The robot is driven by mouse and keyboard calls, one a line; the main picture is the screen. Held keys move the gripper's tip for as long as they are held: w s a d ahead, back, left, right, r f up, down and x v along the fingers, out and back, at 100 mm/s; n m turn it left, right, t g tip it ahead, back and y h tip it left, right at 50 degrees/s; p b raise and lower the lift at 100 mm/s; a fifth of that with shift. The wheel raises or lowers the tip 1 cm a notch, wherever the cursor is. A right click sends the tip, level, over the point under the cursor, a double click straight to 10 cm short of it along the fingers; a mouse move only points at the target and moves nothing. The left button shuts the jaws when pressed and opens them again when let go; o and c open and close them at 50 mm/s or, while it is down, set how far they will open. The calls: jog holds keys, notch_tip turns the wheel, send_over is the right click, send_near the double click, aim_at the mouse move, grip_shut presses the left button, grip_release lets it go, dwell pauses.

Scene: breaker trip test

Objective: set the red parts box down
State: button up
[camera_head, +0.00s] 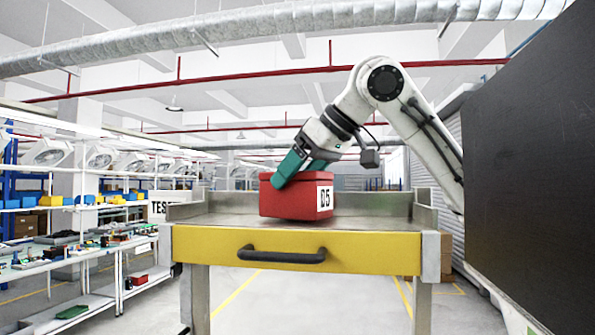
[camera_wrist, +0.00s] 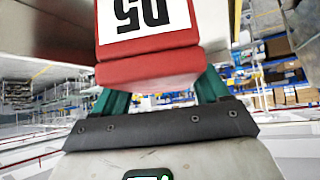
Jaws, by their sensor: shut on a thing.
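The red parts box (camera_head: 279,201), with a white label reading 05, is in the head view at the middle of the cart top. Its base looks at or just above the cart surface; I cannot tell whether it touches. My gripper (camera_head: 291,167) has green fingers and comes down onto the box from the upper right. It is shut on the box. In the wrist view the box (camera_wrist: 150,60) fills the top centre with its label upside down, and the gripper (camera_wrist: 160,90) has a green finger on each side of it. The box's underside is hidden.
The cart (camera_head: 345,250) has a yellow front, a black handle (camera_head: 281,254) and low raised metal sides. Bare top lies left and right of the box. A dark panel (camera_head: 535,150) stands close on the right. A workbench (camera_head: 75,255) with parts runs along the left.

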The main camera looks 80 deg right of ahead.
jog(key=shift+f, duration=0.15)
jog(key=o, duration=1.4)
jog(key=shift+f, duration=0.1)
jog(key=b+v, duration=0.3)
jog(key=v, duration=0.9)
